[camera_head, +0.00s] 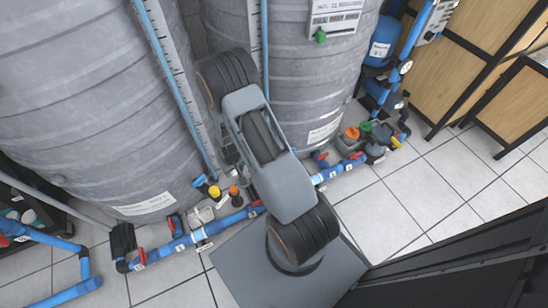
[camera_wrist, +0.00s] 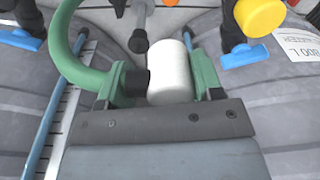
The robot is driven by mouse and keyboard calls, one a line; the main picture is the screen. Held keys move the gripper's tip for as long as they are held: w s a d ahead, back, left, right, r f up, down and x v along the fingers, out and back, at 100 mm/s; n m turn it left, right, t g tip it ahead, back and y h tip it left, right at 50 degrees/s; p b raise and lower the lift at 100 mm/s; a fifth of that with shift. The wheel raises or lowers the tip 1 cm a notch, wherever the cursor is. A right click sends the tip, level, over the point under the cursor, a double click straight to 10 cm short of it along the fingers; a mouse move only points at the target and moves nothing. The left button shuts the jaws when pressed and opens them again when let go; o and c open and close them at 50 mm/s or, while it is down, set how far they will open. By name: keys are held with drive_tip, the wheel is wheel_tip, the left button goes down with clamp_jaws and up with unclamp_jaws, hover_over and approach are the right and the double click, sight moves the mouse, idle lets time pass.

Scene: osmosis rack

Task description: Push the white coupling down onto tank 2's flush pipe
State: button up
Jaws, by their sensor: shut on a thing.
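The white coupling (camera_wrist: 171,75) is a short white cylinder in the middle of the wrist view. My gripper (camera_wrist: 172,84) has green fingers with dark pads, and it is shut on the coupling. Two grey tanks show in the wrist view, on the left (camera_wrist: 95,110) and on the right (camera_wrist: 285,90). In the head view the left tank (camera_head: 80,110) and the right tank (camera_head: 315,75) stand side by side; I cannot read which is tank 2. My arm hides my gripper and the coupling in the head view. I cannot tell whether the coupling touches a flush pipe.
Blue pipework (camera_head: 190,240) with red-handled valves runs low along the tank fronts. A yellow knob (camera_wrist: 260,16) and dark fittings sit beyond the coupling. A dark panel (camera_head: 465,265) stands at lower right. Tiled floor (camera_head: 430,200) is clear at right.

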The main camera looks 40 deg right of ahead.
drive_tip(key=w+a+r, duration=0.1)
drive_tip(key=r, duration=0.7)
drive_tip(key=w+a+r, duration=0.1)
drive_tip(key=a+r, duration=0.1)
drive_tip(key=r, duration=0.7)
drive_tip(key=shift+w, duration=0.3)
